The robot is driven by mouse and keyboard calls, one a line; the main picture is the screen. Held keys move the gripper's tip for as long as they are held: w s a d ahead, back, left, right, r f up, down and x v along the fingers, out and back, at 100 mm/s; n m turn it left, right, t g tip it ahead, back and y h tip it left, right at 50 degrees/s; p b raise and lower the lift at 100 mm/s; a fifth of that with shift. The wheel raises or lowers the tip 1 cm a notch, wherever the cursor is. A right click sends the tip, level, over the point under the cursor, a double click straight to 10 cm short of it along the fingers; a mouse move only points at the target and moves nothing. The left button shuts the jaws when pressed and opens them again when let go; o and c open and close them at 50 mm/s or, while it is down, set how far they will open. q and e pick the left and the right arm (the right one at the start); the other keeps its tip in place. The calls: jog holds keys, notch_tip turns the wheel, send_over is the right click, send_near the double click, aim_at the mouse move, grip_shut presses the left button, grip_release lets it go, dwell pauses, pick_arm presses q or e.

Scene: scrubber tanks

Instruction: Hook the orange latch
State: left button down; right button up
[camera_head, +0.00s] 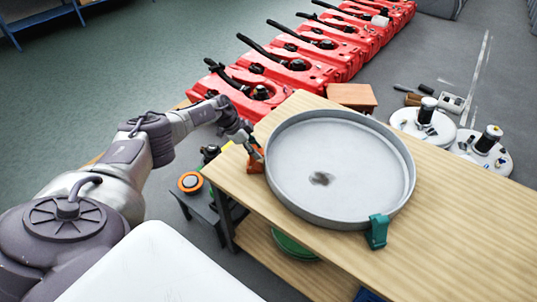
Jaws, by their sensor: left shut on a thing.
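The orange latch (255,158) is at the left rim of a round grey pan (320,205) on a wooden table. My left gripper (249,146) reaches in from the left and is shut on the orange latch. The fingers cover part of the latch, and I cannot tell whether it is hooked on the rim. A green latch (377,231) sits at the pan's front right rim. The pan's floor is pale with a dark spot. My right gripper is not in view.
The wooden table (450,225) has free room to the right of the pan. A row of red tanks (290,70) stands behind. White discs with black-and-silver cylinders (425,122) stand at the right. A small dark stand with an orange ring (190,182) is below my left arm.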

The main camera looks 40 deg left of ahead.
pick_arm(q)
jog(key=shift+w+d+r+g+y, duration=0.1)
jog(key=shift+w+d+g+y, duration=0.2)
jog(key=shift+d, duration=0.1)
jog(key=shift+w+d+f+g+y+p, duration=0.2)
jog(key=shift+d+f+g+y+p, duration=0.1)
jog(key=shift+g+y+p, duration=0.15)
jog(key=shift+w+d+f+y, duration=0.1)
jog(key=shift+f+y, duration=0.05)
jog(key=shift+y, duration=0.1)
jog(key=shift+f+g, duration=0.1)
jog(key=shift+g, duration=0.15)
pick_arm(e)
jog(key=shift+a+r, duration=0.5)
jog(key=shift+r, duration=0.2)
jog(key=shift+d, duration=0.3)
pick_arm(q)
jog(key=c, duration=0.7)
grip_release()
jog(key=shift+w+f, duration=0.1)
